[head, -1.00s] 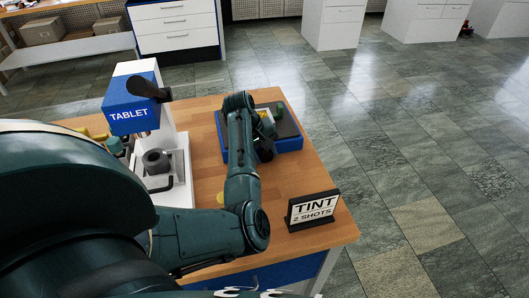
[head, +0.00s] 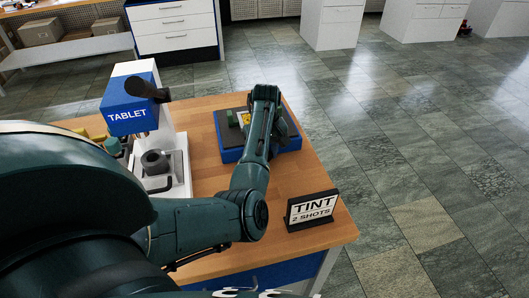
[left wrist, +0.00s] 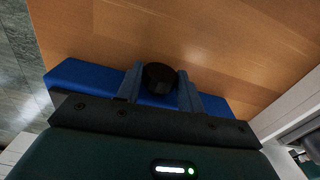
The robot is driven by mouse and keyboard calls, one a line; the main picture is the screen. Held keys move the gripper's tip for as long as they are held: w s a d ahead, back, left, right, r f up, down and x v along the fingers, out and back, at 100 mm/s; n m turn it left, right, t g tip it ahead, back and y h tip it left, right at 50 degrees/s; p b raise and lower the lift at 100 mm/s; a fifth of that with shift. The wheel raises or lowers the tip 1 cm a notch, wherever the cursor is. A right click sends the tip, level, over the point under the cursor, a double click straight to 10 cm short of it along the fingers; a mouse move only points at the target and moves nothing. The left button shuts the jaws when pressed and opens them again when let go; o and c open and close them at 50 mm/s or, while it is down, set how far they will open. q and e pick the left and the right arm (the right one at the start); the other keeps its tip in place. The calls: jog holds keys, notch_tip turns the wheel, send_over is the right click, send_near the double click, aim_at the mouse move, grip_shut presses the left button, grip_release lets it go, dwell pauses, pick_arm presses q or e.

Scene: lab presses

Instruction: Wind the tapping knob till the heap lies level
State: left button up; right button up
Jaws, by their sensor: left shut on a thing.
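In the left wrist view the black round tapping knob (left wrist: 160,77) sits at the edge of a blue base. My left gripper (left wrist: 160,90) is shut on it, one grey finger on each side. In the head view my left arm reaches over the blue base (head: 231,156) with a dark top, and hides the knob and most of the gripper. A small green and yellow patch (head: 243,118) shows beside the arm on that base; I cannot tell whether it is the heap or how level it lies. My right gripper is not in view.
A white and blue press marked TABLET (head: 131,112) stands left of the base, with a dark handle and a grey cup (head: 155,162). A black-framed sign reading TINT 2 SHOTS (head: 312,209) stands at the wooden table's near right corner. The table between them is partly clear.

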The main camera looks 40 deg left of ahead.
pick_arm(q)
jog(key=shift+w+g+y, duration=0.2)
jog(key=shift+g+y, duration=0.8)
jog(key=shift+g, duration=0.2)
jog(key=o, duration=0.7)
jog(key=shift+d, duration=0.1)
jog(key=v, duration=1.3)
jog(key=shift+w, duration=0.1)
